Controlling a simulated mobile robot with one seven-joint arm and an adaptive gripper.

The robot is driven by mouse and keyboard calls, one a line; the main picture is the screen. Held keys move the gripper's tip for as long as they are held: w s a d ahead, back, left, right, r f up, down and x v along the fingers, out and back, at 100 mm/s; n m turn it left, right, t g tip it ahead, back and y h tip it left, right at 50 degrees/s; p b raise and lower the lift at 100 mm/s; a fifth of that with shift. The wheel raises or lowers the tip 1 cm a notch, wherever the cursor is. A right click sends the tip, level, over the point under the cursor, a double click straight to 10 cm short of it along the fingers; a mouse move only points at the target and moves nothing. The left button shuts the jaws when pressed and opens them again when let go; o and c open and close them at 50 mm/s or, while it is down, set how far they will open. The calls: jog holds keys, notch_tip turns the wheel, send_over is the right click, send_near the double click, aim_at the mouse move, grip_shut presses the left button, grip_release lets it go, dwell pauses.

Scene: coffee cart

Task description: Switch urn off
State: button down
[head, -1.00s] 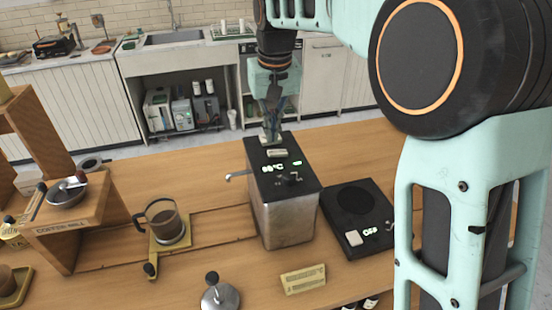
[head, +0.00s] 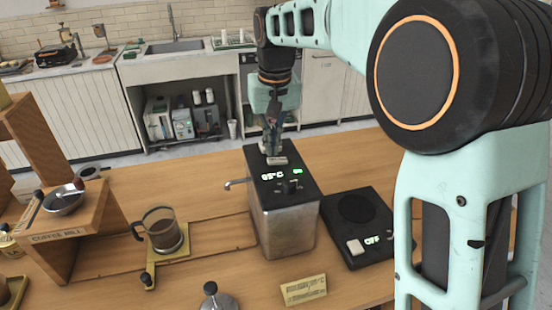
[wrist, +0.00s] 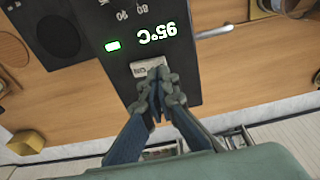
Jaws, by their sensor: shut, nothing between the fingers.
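The urn (head: 285,228) is a steel box with a black top, standing on the wooden cart. Its top shows 95°C and a lit green light in both views. A pale switch (head: 277,160) sits at the back of the top; in the wrist view the switch (wrist: 148,66) carries small lettering that I cannot read surely. My gripper (head: 271,150) is shut and empty, pointing down over the back of the urn. In the wrist view its fingertips (wrist: 160,76) overlap the switch's near edge. I cannot tell whether they touch or press it.
A black scale-like plate (head: 372,237) marked OFF, with its own pale switch, stands right of the urn. A glass jug of brown liquid (head: 163,232) stands to the left. The urn's tap (head: 235,184) sticks out left. A brass sign (head: 303,290) lies in front.

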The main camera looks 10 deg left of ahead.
aim_at(272, 160)
jog(key=shift+f+b, duration=0.65)
jog(key=shift+f, duration=0.4)
dwell(0.9)
notch_tip(272, 160, up, 7)
jog(key=p, duration=0.6)
jog(key=shift+r, duration=0.1)
dwell(0.4)
